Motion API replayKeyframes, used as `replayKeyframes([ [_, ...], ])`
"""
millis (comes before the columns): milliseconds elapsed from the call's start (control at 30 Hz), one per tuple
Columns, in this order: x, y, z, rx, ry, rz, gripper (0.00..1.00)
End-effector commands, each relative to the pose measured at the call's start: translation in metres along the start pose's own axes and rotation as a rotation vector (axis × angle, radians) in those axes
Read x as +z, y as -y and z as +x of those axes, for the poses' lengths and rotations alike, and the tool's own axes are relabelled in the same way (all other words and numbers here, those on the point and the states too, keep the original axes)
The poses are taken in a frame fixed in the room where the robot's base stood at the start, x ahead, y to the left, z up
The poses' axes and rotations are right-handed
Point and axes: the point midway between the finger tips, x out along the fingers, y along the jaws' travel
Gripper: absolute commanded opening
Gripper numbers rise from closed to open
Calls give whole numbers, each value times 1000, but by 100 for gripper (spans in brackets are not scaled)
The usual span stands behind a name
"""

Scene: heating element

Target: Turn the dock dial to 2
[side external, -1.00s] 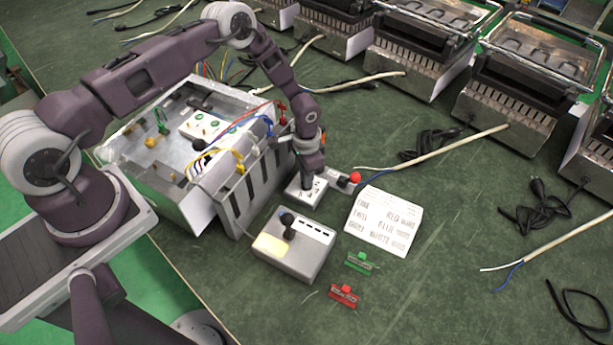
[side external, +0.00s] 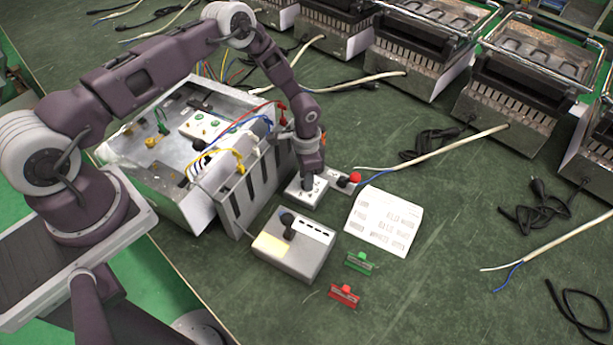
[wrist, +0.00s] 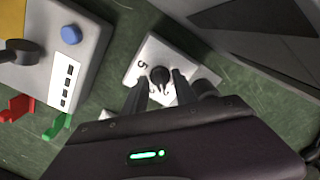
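The dock dial is a black knob (wrist: 161,78) on a white plate (wrist: 146,52) with dark markings; a "5" is readable beside it. In the side view the plate (side external: 297,194) lies on the bench under my gripper (side external: 308,178), which hides the knob there. In the wrist view the two fingers of my gripper (wrist: 161,84) stand apart, one on each side of the knob. A narrow gap seems to show beside the knob, so I see no clear grip. Which number the knob points at is too small to tell.
A grey box with a black lever (side external: 290,228) stands in front of the plate. A metal chassis with wires (side external: 185,140) is to the left. A red-knobbed part (side external: 353,178), printed card (side external: 384,222), green clip (side external: 358,262) and red clip (side external: 344,295) lie nearby.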

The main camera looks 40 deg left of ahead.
Motion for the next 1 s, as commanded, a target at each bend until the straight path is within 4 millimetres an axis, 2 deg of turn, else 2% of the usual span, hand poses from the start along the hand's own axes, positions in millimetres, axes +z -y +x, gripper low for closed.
replayKeyframes([
  [267,-1,0,0,0,-2,0,35],
  [367,-1,0,-12,-1,-4,0,35],
  [500,-2,1,-42,-3,-5,0,35],
  [633,-1,0,-63,-1,-3,-1,35],
  [733,0,0,-70,-1,-2,-1,35],
  [1000,-1,0,-72,-1,-2,-1,35],
])
